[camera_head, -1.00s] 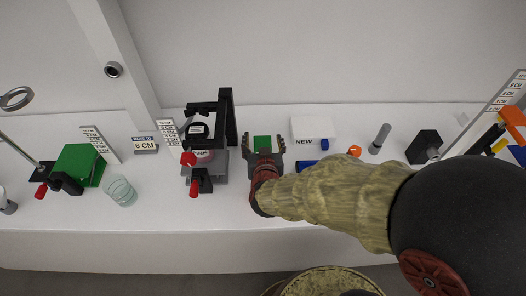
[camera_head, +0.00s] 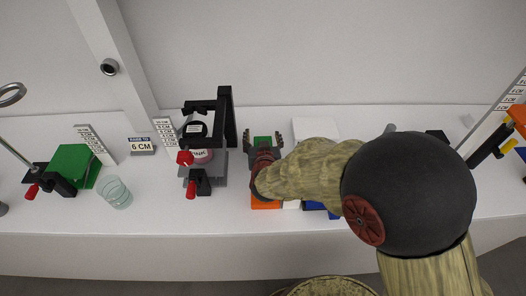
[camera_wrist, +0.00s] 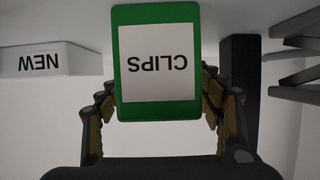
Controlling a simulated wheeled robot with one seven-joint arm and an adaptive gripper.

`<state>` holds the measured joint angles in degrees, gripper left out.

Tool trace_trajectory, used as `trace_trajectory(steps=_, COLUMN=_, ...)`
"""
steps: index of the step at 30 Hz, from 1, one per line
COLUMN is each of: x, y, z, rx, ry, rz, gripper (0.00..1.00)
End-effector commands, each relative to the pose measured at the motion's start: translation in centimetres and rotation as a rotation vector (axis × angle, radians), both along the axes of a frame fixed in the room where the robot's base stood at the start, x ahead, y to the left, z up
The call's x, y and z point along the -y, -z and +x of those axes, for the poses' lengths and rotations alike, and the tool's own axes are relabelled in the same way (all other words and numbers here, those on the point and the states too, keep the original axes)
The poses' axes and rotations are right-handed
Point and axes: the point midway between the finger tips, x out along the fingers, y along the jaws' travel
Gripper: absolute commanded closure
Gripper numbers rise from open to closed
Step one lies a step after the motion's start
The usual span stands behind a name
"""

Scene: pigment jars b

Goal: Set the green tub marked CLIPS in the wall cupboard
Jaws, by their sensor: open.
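The green tub marked CLIPS (camera_wrist: 122,60) fills the upper middle of the wrist view, its white label upside down in that picture. In the head view its green part (camera_head: 262,140) shows at the back of the counter, mostly hidden by my gripper. My gripper (camera_head: 264,138) is open, with one finger on each side of the tub. In the wrist view the fingers (camera_wrist: 160,98) flank the tub's sides; I cannot tell whether either touches it. I cannot make out a wall cupboard in either view.
A black stand with a jar (camera_head: 203,155) is to the left, with a glass (camera_head: 117,192) and a green box (camera_head: 73,164) farther left. Orange (camera_head: 265,204) and blue (camera_head: 318,206) items lie under my arm.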

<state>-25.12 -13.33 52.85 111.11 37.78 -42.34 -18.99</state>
Motion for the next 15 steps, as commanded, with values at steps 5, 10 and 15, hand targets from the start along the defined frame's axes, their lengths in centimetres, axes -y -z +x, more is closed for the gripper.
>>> trace_trajectory(steps=5, x=-0.01, y=-0.07, z=-0.01, rx=0.000, ry=0.000, rz=0.000, gripper=0.35)
trace_trajectory(steps=10, x=-0.02, y=-0.07, z=-0.03, rx=0.000, ry=0.000, rz=0.000, gripper=0.45)
trace_trajectory(steps=15, x=-0.02, y=-0.06, z=-0.04, rx=0.000, ry=0.000, rz=0.000, gripper=0.54)
